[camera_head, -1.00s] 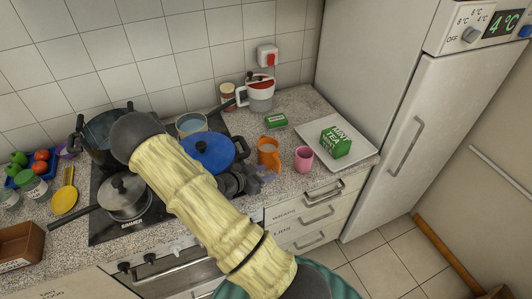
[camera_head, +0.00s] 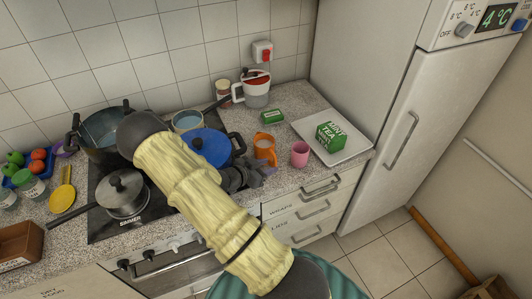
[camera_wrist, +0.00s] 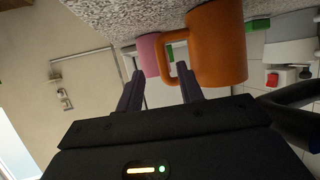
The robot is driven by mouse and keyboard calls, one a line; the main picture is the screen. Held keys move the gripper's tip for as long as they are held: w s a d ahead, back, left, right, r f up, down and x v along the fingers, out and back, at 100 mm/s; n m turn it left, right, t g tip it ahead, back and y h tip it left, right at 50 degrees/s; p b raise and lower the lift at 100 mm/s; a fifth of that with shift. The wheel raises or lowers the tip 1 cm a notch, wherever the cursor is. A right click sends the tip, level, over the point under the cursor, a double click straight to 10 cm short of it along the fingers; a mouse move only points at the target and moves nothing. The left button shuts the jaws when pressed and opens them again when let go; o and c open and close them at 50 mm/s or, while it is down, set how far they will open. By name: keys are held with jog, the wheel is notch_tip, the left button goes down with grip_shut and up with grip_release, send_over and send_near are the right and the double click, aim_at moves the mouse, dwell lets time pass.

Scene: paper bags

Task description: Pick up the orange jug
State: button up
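The orange jug (camera_head: 264,150) stands on the speckled counter beside the stove, left of the pink mug (camera_head: 300,154). In the wrist view the jug (camera_wrist: 218,45) is large and close, with its handle toward my gripper (camera_wrist: 161,88). My two dark fingers are apart, with the handle just beyond their tips and closer to the right finger. I see no grip on it. In the head view my gripper (camera_head: 243,179) is at the jug's lower left, partly hidden by my arm.
A blue lidded pot (camera_head: 210,146) is on the stove left of the jug. A white tray (camera_head: 353,148) with a green mint tea box (camera_head: 330,136) lies to the right.

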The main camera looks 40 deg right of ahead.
aim_at(275, 162)
jog(key=p+x, duration=0.2)
jog(key=x, duration=0.2)
jog(key=shift+w+d+r, duration=0.15)
jog(key=shift+w+r, duration=0.05)
jog(key=shift+d+f, duration=0.25)
jog(key=shift+d, duration=0.05)
grip_shut()
